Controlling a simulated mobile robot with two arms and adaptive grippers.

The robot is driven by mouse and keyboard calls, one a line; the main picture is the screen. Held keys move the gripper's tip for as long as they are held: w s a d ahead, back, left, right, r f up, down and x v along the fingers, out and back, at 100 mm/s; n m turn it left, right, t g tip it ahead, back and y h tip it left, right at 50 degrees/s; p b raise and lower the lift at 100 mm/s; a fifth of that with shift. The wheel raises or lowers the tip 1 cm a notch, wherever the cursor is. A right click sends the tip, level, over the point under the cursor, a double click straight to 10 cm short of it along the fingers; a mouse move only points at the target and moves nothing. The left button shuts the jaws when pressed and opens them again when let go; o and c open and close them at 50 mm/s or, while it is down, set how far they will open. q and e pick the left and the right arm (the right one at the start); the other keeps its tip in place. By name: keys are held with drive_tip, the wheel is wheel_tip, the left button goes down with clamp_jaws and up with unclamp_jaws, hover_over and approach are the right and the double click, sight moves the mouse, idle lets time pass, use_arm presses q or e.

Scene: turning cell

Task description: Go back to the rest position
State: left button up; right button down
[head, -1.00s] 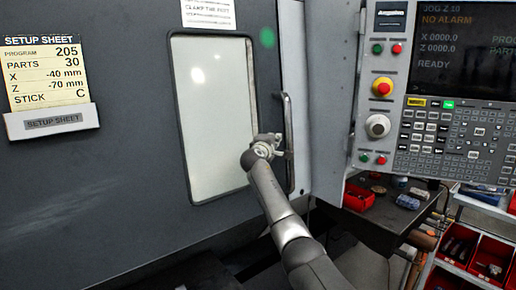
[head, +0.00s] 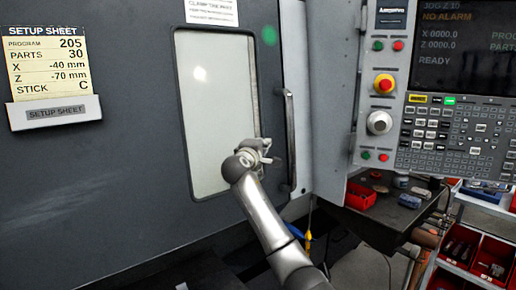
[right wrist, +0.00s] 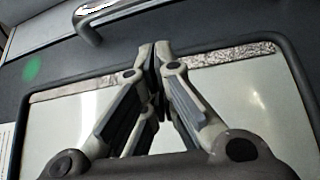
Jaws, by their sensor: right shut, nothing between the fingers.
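My right gripper (head: 262,150) is in front of the machine door's window (head: 217,110), left of the vertical door handle (head: 289,140). It is apart from the handle. In the right wrist view its fingers (right wrist: 159,50) are together, with nothing between them. The window and the handle (right wrist: 92,25) lie beyond the fingers there. The door is closed as far as I can see. My left gripper is not in view.
The control panel (head: 450,135) stands to the right of the door. A dark table (head: 400,217) with a red tray (head: 360,196) is below it. Red bins (head: 490,256) stand at the lower right. A setup sheet (head: 47,62) hangs at the left.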

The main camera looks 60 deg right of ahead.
drive_tip(key=shift+a, duration=0.25)
